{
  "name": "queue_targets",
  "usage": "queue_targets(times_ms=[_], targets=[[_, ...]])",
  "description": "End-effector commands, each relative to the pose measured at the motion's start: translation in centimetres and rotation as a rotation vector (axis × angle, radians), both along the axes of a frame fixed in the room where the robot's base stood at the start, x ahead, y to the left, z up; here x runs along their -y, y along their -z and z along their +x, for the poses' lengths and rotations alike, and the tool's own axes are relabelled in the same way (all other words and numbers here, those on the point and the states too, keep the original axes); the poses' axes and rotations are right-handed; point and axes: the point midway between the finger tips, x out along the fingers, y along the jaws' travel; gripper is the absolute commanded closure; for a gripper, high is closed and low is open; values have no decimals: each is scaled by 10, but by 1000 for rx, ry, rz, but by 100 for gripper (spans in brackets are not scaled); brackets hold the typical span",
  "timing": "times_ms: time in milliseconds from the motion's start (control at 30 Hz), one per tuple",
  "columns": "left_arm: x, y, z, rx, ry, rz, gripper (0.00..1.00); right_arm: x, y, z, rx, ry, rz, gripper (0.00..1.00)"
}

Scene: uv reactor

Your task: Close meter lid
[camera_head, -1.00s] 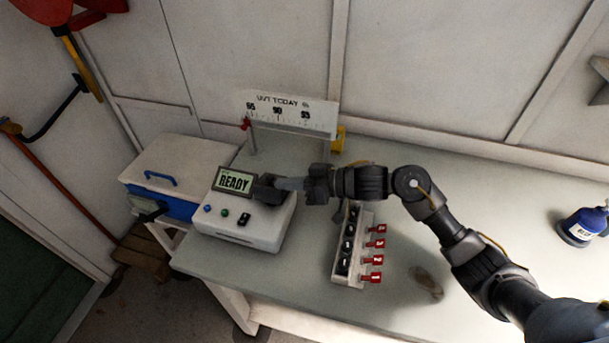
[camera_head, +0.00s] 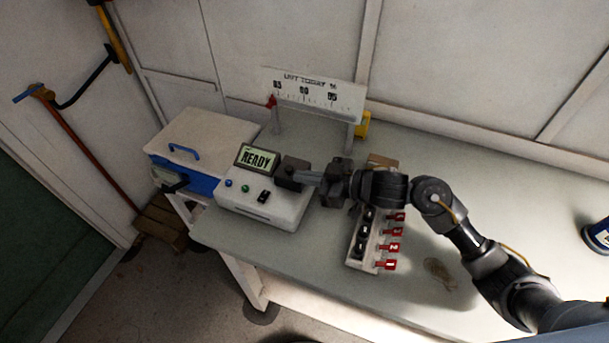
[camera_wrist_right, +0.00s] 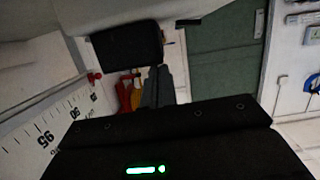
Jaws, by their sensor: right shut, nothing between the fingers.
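The meter (camera_head: 262,212) is a white box at the left part of the bench, with a lit READY display (camera_head: 257,158). A dark block (camera_head: 290,172) at its right rear looks like the meter lid; how far it is tilted is hard to tell. In the right wrist view a dark square plate (camera_wrist_right: 128,42), likely the same lid, shows just beyond my fingers. My right gripper (camera_head: 307,177) is shut and empty, its tips at the block's right side. Contact cannot be told. The fingers also show in the wrist view (camera_wrist_right: 160,88). My left gripper is not in view.
A gauge board (camera_head: 313,95) stands behind the meter. A white-and-blue cooler box (camera_head: 205,140) is to its left. A vial rack (camera_head: 358,248) with red numbered tags stands below my right arm. A blue bottle (camera_head: 598,236) is at the far right. The bench between is mostly clear.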

Motion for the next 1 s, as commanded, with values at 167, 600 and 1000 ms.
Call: queue_targets(times_ms=[167, 600, 1000], targets=[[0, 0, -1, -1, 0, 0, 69, 0, 0, 0, -1, -1, 0, 100], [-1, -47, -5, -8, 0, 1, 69, -1, -43, 0, -1, -2, 1, 100], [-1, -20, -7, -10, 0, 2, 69, 65, -54, -30, 2, -4, -3, 100]])
